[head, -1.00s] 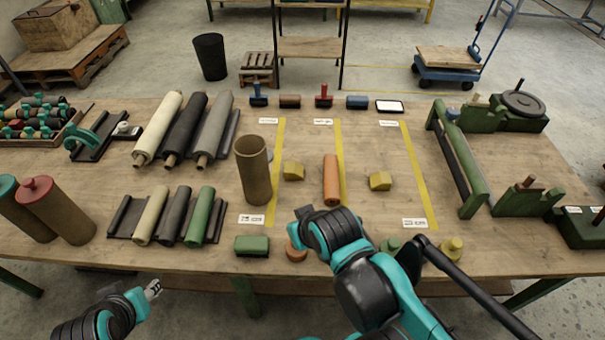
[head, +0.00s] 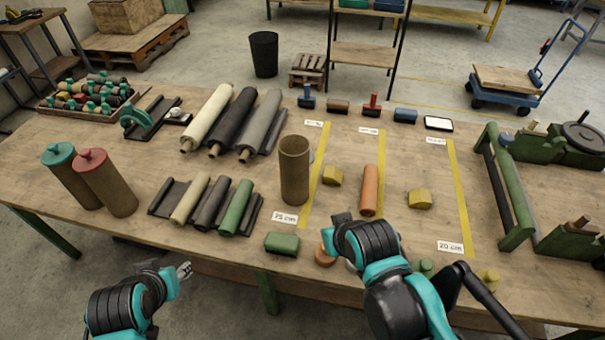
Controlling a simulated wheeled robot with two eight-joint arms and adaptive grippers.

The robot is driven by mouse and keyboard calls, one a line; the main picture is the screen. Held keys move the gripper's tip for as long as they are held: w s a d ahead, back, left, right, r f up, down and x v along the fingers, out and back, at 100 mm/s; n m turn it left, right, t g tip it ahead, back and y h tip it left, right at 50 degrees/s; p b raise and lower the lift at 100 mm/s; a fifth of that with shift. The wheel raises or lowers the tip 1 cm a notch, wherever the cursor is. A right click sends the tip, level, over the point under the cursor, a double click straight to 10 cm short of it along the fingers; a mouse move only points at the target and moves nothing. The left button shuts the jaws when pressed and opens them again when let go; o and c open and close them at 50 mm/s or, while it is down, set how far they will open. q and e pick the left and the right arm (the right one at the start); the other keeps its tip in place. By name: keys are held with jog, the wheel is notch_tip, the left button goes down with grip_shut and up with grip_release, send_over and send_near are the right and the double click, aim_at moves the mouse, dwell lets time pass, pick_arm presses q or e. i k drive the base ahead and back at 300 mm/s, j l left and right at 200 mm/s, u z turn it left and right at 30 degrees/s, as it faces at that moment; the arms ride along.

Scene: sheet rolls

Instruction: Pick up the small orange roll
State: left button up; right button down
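A tall brown tube (head: 294,172) stands left of the roll. Yellow blocks (head: 333,176) (head: 419,198) flank it. A green block (head: 282,243) and an orange disc (head: 325,256) sit near the front edge. A green roller frame (head: 507,190) stands at right.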

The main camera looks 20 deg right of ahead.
aim_at(369, 190)
jog(key=i+l+z, duration=0.1)
jog(key=z, duration=0.35)
jog(key=i+z, duration=0.25)
jog(key=z, duration=0.2)
jog(key=i+z, duration=0.15)
jog(key=z, duration=0.3)
